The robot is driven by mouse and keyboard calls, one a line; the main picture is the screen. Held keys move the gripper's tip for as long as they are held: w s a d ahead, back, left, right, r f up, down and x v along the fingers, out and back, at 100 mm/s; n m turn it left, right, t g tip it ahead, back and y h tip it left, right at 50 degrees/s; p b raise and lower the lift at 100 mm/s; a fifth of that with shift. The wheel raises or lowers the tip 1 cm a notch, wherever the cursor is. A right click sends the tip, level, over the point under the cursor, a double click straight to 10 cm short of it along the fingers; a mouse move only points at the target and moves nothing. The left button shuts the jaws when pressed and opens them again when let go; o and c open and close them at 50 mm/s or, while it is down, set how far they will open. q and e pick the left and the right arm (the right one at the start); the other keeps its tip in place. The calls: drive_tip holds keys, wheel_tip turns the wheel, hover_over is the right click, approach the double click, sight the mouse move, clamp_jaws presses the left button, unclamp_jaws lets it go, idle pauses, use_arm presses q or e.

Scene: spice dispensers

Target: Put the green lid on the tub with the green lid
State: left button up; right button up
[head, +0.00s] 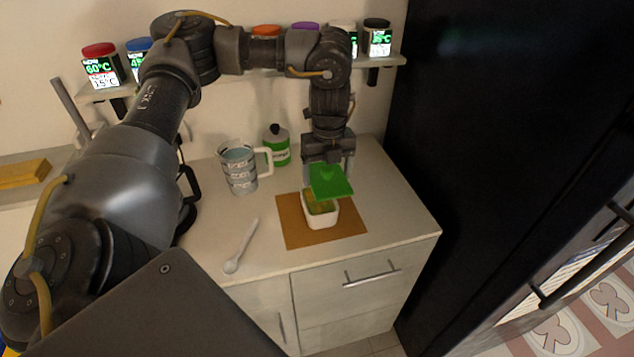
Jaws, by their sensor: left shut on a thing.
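The green lid (330,181) is a flat square held in my left gripper (329,168), which points down and is shut on it. The lid is just above the white tub (321,221) and covers part of its opening from this view. The tub stands on a brown mat (291,229) and has yellowish-green contents. Whether the lid touches the rim cannot be told. My right gripper is not in view.
A measuring cup (240,172) and a green bottle (277,148) stand behind left of the mat. A white spoon (242,247) lies left of it. Spice jars line the shelf (388,60). A dark tall cabinet (470,150) stands at right.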

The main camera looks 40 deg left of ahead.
sight(321, 177)
use_arm(q)
drive_tip(key=a+f, duration=0.1)
drive_tip(key=f, duration=0.1)
drive_tip(key=w+a+f, duration=0.1)
drive_tip(key=shift+a+f, duration=0.3)
drive_tip(key=shift+f, duration=0.05)
drive_tip(key=shift+w+a+f, duration=0.1)
drive_tip(key=shift+a+f, duration=0.15)
drive_tip(key=shift+f, duration=0.75)
drive_tip(key=shift+a+f, duration=0.2)
drive_tip(key=shift+f, duration=0.8)
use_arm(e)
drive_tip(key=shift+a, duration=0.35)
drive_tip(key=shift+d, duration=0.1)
use_arm(q)
drive_tip(key=shift+f, duration=0.55)
drive_tip(key=o, duration=0.9)
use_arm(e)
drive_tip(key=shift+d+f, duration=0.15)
use_arm(q)
drive_tip(key=shift+r, duration=0.15)
